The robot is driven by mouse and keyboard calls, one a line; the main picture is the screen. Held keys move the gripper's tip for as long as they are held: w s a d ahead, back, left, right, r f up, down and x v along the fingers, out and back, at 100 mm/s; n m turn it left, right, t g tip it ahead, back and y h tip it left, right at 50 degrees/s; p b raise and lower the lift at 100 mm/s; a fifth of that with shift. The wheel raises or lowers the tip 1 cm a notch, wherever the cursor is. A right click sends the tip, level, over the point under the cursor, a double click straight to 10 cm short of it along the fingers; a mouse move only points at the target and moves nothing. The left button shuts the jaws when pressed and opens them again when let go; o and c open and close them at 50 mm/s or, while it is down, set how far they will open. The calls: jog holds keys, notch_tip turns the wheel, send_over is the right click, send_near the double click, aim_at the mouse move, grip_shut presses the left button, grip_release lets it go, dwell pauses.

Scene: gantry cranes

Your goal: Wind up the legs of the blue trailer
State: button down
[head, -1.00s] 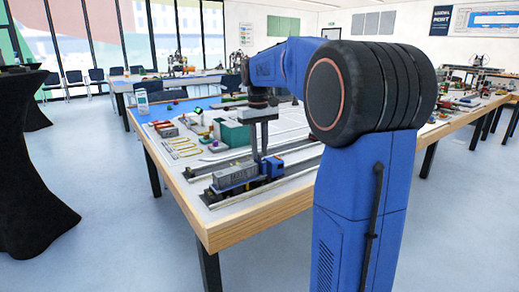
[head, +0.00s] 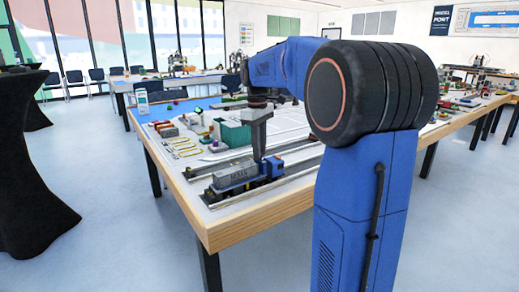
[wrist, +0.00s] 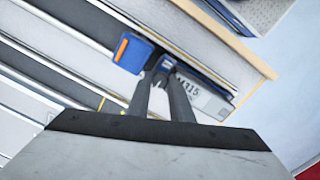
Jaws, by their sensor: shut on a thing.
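The blue trailer (wrist: 202,72) carries a grey container (wrist: 209,99) with markings on its side; they stand near the table's front edge, and the container also shows in the head view (head: 230,176). A blue truck cab (wrist: 133,53) with an orange strip stands at the trailer's end. My gripper (wrist: 164,78) points down from above and is shut on a small blue part at that end, between cab and container. In the head view my gripper (head: 261,158) stands upright behind the container. The fingertips hide most of the gripped part, and I cannot make out the legs.
The table (head: 205,229) has a wooden edge close to the trailer. Rails (wrist: 60,60) run alongside. Open floor lies beyond the front edge.

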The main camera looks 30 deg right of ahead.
dwell(0.3)
jog(key=c, duration=1.6)
grip_release()
jog(key=shift+o, duration=0.2)
notch_tip(320, 180, up, 17)
jog(key=shift+w+a+r, duration=0.15)
jog(key=shift+a+r, duration=0.05)
jog(key=shift+a, duration=0.1)
jog(key=s+a+f+m+t, duration=0.1)
jog(key=s+a+f, duration=0.4)
jog(key=s+f, duration=0.5)
jog(key=s+a+f+m+t, duration=0.2)
jog(key=s+a+f, duration=0.3)
jog(key=s+f, duration=0.5)
jog(key=s+a+f+m+t, duration=0.2)
jog(key=s+a+f, duration=0.3)
jog(key=s+f, duration=0.5)
jog(key=shift+s+a+f, duration=0.3)
jog(key=shift+s+f, duration=0.05)
jog(key=shift+f, duration=0.4)
